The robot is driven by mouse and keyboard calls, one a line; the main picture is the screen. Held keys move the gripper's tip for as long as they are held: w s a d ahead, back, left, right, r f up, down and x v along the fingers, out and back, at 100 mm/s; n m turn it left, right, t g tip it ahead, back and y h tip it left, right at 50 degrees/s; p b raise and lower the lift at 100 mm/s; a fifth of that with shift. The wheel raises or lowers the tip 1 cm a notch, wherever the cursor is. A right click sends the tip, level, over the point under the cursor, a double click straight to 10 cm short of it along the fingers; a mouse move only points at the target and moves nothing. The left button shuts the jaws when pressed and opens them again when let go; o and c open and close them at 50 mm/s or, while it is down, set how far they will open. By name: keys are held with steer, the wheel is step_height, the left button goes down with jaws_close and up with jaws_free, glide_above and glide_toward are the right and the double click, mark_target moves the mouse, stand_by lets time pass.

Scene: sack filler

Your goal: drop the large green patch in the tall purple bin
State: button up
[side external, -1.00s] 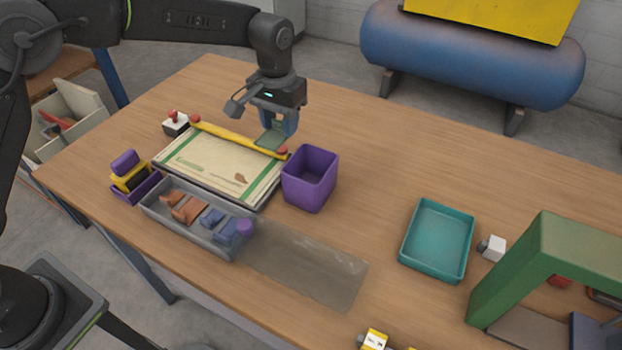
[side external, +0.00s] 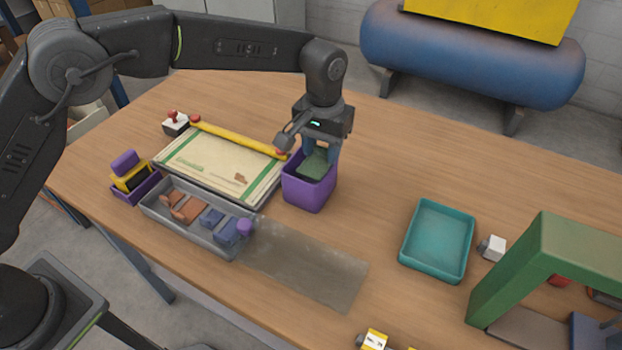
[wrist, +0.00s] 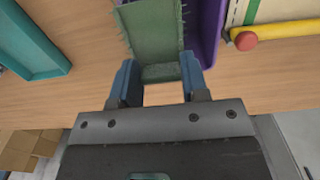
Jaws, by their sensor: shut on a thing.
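The large green patch (side external: 313,164) is held in my gripper (side external: 320,150), at the mouth of the tall purple bin (side external: 308,194). In the wrist view the patch (wrist: 153,32) hangs beyond the two blue fingers of my gripper (wrist: 162,78), which are shut on its near end. The purple bin (wrist: 208,30) shows behind and to the right of the patch there. In the side view the patch overlaps the bin's opening; its lower edge appears within the rim, but how deep it sits is hard to tell. The bin stands upright.
A sack board with a yellow bar (side external: 240,145) lies left of the bin. A grey tray (side external: 185,232) with several patches is in front. A teal tray (side external: 437,240) and a green arch (side external: 550,250) stand right. The table between bin and teal tray is clear.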

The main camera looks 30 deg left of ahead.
steer(key=shift+f, duration=0.25)
steer(key=o, duration=1.1)
steer(key=shift+r, duration=6.95)
